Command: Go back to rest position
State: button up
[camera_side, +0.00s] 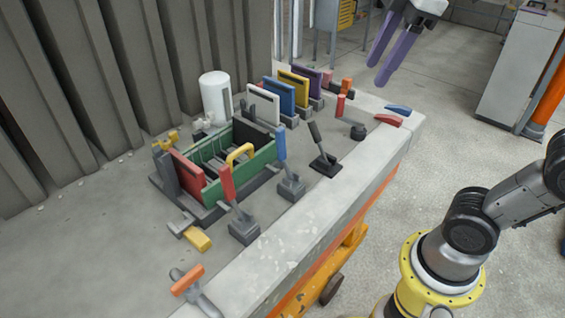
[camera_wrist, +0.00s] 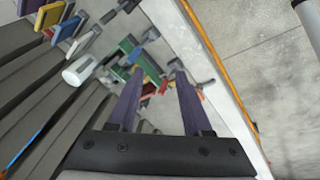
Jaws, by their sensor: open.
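My gripper (camera_side: 386,49) is at the top of the side view, raised beyond the far end of the workbench, with its two purple fingers apart and nothing between them. In the wrist view my gripper (camera_wrist: 152,82) also shows open and empty. Below it is the panel mould, a green-walled box (camera_side: 250,165) with a red panel (camera_side: 188,172) at its left end and a yellow handle (camera_side: 240,153). The mould's green wall (camera_wrist: 147,66) shows partly behind the fingers in the wrist view.
White, blue, yellow and purple panels stand in a rack behind. A white cylinder (camera_side: 216,98) stands near the corrugated wall (camera_side: 120,70). Air around my gripper is clear.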

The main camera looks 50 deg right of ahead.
jog(key=s+f+m+t, duration=0.1)
jog(key=s+f+m, duration=0.2)
jog(key=f, duration=0.4)
jog(key=s+f+m+t, duration=0.1)
jog(key=s+f+m, duration=0.2)
jog(key=f+m, duration=0.3)
jog(key=shift+d+f, duration=0.4)
jog(key=shift+f, duration=0.4)
